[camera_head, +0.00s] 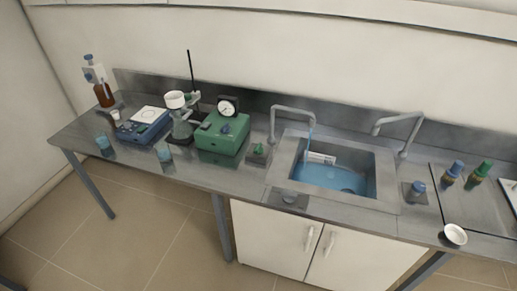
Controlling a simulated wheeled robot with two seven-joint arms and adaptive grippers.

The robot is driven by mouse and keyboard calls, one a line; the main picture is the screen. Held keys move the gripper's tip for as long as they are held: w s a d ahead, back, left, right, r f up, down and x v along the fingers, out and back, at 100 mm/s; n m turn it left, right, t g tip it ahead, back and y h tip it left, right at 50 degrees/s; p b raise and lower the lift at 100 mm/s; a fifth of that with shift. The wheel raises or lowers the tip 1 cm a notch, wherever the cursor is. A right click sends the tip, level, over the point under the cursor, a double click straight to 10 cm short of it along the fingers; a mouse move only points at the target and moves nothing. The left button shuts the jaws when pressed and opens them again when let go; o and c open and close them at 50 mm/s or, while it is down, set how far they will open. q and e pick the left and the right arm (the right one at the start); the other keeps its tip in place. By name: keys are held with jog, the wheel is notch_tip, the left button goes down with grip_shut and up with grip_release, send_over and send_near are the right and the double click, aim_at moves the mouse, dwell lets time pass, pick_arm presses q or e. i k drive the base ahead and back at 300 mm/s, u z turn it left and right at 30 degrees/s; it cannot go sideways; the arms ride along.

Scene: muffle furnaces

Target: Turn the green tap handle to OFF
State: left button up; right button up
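The green tap handle (259,149) sits on a small grey base on the bench, just left of the sink (280,158). The left faucet (292,108) rises beside it and arches over the sink. A blue stream of water (308,142) comes down from its spout, and blue water (335,178) lies in the basin. A blue tap handle (418,187) is on a similar base right of the sink. The handles are too small to read any marking. Neither of my grippers is in view.
A second faucet (402,129) stands at the sink's back right. A green box with a gauge (222,136), a flask and funnel (180,120) and a blue device (142,127) stand left. Two bottles (467,173) and a white bowl (456,234) are at right.

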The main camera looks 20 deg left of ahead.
aim_at(257, 150)
jog(key=z, duration=0.05)
jog(key=k, duration=1.05)
jog(key=u, duration=0.75)
jog(key=i, duration=0.75)
jog(key=z, duration=0.5)
jog(key=i, duration=0.8)
jog(key=z, duration=0.65)
